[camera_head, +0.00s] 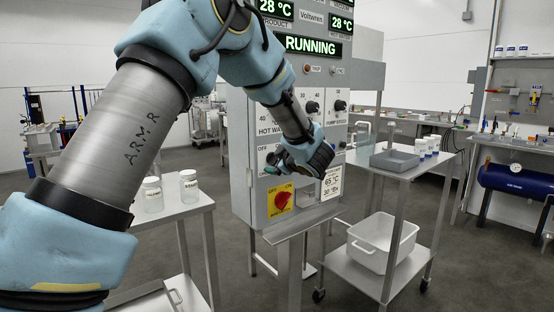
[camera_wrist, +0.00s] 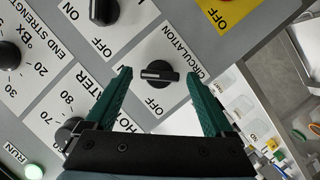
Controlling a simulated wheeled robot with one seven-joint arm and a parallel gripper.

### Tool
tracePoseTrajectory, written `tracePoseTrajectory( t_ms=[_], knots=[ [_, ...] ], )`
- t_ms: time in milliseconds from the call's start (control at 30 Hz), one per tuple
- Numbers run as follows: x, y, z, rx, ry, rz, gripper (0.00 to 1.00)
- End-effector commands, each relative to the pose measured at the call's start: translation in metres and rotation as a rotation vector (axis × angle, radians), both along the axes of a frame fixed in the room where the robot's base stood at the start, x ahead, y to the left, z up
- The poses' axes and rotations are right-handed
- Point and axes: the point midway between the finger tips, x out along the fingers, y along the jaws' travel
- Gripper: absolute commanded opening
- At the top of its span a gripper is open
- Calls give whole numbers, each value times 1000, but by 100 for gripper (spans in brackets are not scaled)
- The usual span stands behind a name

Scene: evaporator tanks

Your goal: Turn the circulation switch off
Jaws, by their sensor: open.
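The circulation switch (camera_wrist: 159,74) is a black rotary knob on the grey panel, in the middle of the wrist view. Its bar lies about level in that view, with a white line toward the left. An OFF label shows below it and the word CIRCULATION to its upper right. My gripper (camera_wrist: 158,82) is open, its two green fingers on either side of the knob with gaps showing; whether they touch it I cannot tell. In the head view my gripper (camera_head: 318,160) is at the panel's lower part and hides the switch.
The control cabinet (camera_head: 240,150) has more knobs close by, including a black one (camera_wrist: 103,10) above left. A red switch on a yellow plate (camera_head: 281,201) sits low on the cabinet. A steel cart (camera_head: 400,165) stands to the right, a jar table (camera_head: 180,212) to the left.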

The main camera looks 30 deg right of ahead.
Motion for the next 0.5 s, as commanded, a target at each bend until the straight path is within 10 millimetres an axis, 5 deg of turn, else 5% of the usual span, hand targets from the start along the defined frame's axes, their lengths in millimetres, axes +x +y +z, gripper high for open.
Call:
tracePoseTrajectory(
  t_ms=[133, 500],
  knots=[
    [0, 0, 0, 0, 0, 0, 88],
    [0, 0, 0, 0, -1, -1, 46]
  ],
)
